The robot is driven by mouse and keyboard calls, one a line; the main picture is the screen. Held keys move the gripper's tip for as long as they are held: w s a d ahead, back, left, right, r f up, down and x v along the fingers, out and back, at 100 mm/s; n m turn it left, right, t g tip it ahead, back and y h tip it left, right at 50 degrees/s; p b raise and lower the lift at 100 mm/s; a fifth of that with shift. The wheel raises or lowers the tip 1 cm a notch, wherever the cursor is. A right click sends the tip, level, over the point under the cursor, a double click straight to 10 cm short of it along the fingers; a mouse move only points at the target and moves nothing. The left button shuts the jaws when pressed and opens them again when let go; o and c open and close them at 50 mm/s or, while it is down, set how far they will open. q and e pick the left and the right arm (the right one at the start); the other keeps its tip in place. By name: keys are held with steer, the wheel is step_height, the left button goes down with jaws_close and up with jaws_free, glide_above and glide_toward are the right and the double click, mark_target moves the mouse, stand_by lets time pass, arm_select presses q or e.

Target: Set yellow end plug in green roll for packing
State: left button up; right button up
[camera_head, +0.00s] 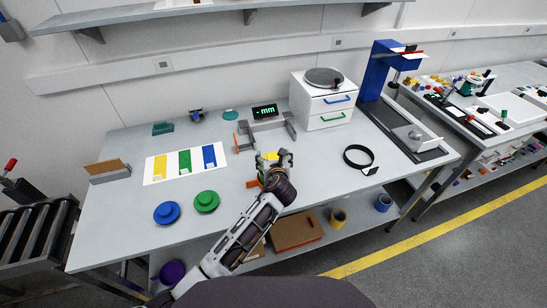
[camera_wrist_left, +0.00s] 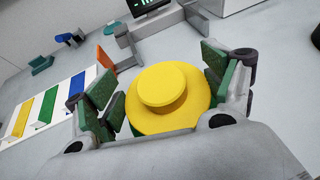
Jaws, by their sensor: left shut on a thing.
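The yellow end plug (camera_wrist_left: 165,88) is a round stepped disc with a smaller raised top. My left gripper (camera_head: 271,161) is shut on it, with green-padded fingers on both sides in the left wrist view (camera_wrist_left: 163,90). In the head view a bit of the yellow plug (camera_head: 270,156) shows between the fingers, over the middle of the table. A white mat (camera_head: 149,180) at the left carries yellow, green (camera_head: 185,162) and blue strips. I cannot tell whether the green strip is the green roll. My right gripper is not in view.
A green stepped disc (camera_head: 206,201) and a blue one (camera_head: 167,213) lie near the front edge. A grey gauge with a "mm" display (camera_head: 265,111) stands behind the gripper. A white drawer box (camera_head: 311,108) and black ring (camera_head: 358,155) are right.

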arm_select(q)
steer(key=shift+f+b, duration=0.3)
steer(key=shift+f, duration=0.6)
stand_by(0.4)
steer(key=o, duration=0.8)
steer(key=shift+c, duration=0.2)
steer(key=shift+s, duration=0.1)
steer(key=a+v, duration=0.1)
steer(key=v, duration=1)
steer(key=shift+s+d+r, duration=0.15)
steer(key=shift+s+d, duration=0.25)
steer(key=shift+d, duration=0.1)
stand_by(0.4)
